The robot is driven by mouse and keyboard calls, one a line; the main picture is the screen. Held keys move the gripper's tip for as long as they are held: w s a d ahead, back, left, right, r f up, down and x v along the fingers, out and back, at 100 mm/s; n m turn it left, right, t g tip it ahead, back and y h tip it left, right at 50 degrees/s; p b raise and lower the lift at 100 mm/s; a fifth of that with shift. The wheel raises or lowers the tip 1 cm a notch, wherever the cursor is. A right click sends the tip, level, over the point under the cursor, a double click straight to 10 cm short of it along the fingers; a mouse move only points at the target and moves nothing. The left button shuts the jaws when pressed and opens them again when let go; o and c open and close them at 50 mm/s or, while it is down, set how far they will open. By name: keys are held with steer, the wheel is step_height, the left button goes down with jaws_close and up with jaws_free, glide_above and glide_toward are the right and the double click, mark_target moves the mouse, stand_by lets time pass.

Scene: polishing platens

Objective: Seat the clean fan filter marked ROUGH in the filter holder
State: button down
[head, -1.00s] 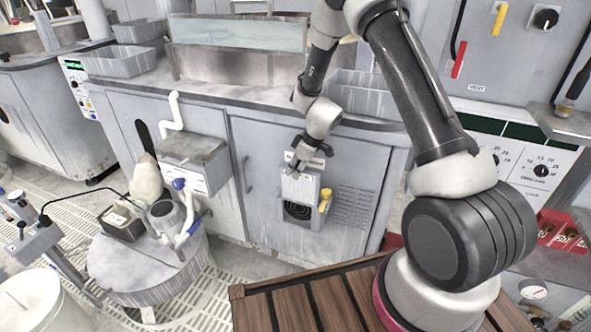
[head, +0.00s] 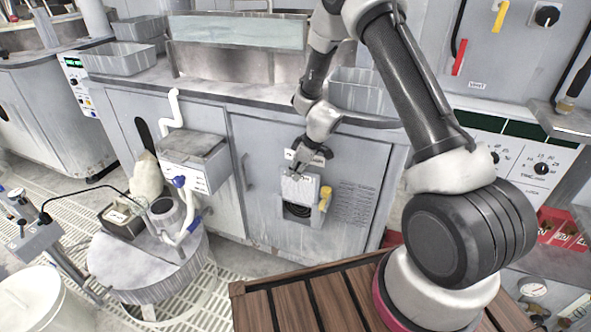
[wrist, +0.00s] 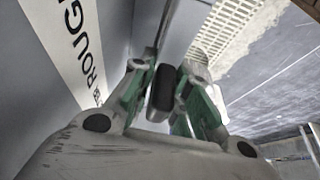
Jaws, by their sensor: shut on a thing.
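My gripper (head: 298,171) is at the front of the grey cabinet, pointing down, and is shut on the top of a pale flat filter (head: 302,187). The filter stands roughly upright in front of the filter holder (head: 296,221) and covers the upper part of its dark round fan opening. In the wrist view my gripper (wrist: 166,88) has a black rounded piece between its fingers. The filter's lower part and its fit in the holder are hard to make out. I cannot read any mark on the filter itself.
A white label (wrist: 82,50) reading ROUGH is on the cabinet face. A yellow handle (head: 325,198) is close on the holder's right. A grey box (head: 194,160) with pipes stands out from the cabinet at left. A slatted wooden top (head: 300,300) is in front.

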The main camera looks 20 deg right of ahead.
steer(key=shift+s+f, duration=0.1)
steer(key=shift+f, duration=0.5)
steer(key=c, duration=1.3)
jaws_free()
steer(key=shift+s+f, duration=0.1)
steer(key=shift+s, duration=0.1)
steer(key=v, duration=1.2)
steer(key=shift+w+r, duration=0.2)
steer(key=shift+r, duration=0.05)
steer(key=shift+a, duration=0.1)
